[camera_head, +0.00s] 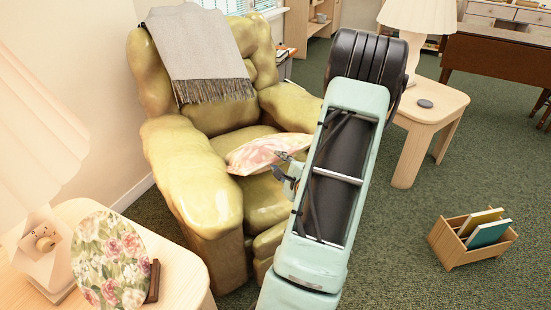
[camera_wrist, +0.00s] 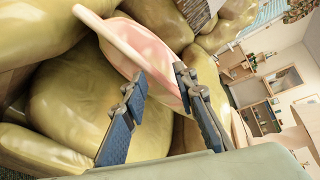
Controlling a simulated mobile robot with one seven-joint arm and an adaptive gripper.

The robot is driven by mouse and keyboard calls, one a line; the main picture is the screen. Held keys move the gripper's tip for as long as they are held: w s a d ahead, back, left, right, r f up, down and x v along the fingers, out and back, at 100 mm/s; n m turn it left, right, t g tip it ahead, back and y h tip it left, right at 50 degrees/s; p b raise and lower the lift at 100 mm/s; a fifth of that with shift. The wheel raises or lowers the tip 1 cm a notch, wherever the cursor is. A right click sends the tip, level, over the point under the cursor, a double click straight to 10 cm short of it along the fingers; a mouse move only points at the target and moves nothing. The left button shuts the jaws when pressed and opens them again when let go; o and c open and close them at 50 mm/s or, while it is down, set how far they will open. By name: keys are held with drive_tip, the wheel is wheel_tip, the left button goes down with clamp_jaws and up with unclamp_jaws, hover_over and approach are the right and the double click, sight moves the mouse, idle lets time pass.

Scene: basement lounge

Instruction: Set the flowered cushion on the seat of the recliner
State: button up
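The pink-and-cream patterned cushion (camera_head: 258,153) is at the recliner's (camera_head: 184,176) seat, tilted, its right end near the right armrest. In the wrist view the cushion (camera_wrist: 145,50) lies just beyond and partly between my fingertips. I cannot tell whether its whole underside rests on the seat (camera_head: 262,192). My gripper (camera_head: 282,166) is beside the cushion's near right side, partly hidden by my arm in the head view. In the wrist view the two fingers of my gripper (camera_wrist: 161,72) are apart, with no clear squeeze on the cushion.
A grey fringed throw (camera_head: 200,45) hangs over the recliner's back. A side table (camera_head: 180,268) at the left holds a lamp and a floral oval plate (camera_head: 108,258). Another lamp table (camera_head: 432,112) stands right of the recliner. A wooden magazine rack (camera_head: 462,245) sits on the carpet.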

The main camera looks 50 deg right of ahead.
drive_tip(key=p+v, duration=0.1)
drive_tip(key=v, duration=0.8)
